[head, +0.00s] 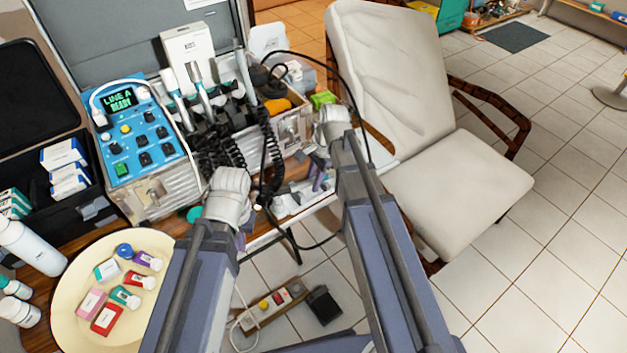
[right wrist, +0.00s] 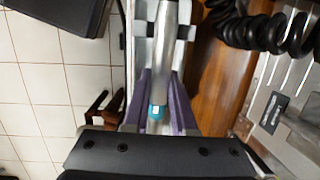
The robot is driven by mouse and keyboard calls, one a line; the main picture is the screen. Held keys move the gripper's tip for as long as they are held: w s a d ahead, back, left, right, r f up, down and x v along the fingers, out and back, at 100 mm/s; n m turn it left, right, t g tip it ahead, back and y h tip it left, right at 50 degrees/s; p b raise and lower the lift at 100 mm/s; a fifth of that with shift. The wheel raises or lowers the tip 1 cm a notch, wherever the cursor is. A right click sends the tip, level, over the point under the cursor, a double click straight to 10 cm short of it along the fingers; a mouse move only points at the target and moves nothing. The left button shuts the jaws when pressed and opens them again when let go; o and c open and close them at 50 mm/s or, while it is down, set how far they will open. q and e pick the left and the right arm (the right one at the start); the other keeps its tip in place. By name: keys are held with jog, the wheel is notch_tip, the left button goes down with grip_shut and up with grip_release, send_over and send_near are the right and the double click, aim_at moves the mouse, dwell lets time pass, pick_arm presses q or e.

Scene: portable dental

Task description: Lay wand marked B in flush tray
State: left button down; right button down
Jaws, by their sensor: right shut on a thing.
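My right gripper (head: 320,178) is low in front of the dental unit; in the right wrist view its purple fingers (right wrist: 160,112) are shut on a grey wand (right wrist: 165,55) with a teal band. The wand runs lengthwise over a pale metal tray-like strip (right wrist: 143,28); I cannot tell whether they touch. No letter on it is readable. In the head view a pale tray (head: 288,207), perhaps the flush tray, shows partly between my arms. My left gripper (head: 240,238) hangs left of it, its fingers mostly hidden by my arm. Other wands (head: 198,82) stand upright in the unit.
The blue control box (head: 140,135) reads "LINE A READY". Black coiled hoses (head: 268,150) hang near my grippers. A round cream tray (head: 80,255) with coloured pieces is at left. A beige chair (head: 400,80) stands at right. A power strip (head: 272,303) lies on the floor.

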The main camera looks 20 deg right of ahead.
jog(key=shift+f, duration=0.1)
dwell(0.3)
jog(key=c, duration=0.7)
grip_release()
jog(key=shift+o, duration=0.2)
jog(key=p+v, duration=0.7)
jog(key=v, duration=0.1)
jog(key=shift+p, duration=0.4)
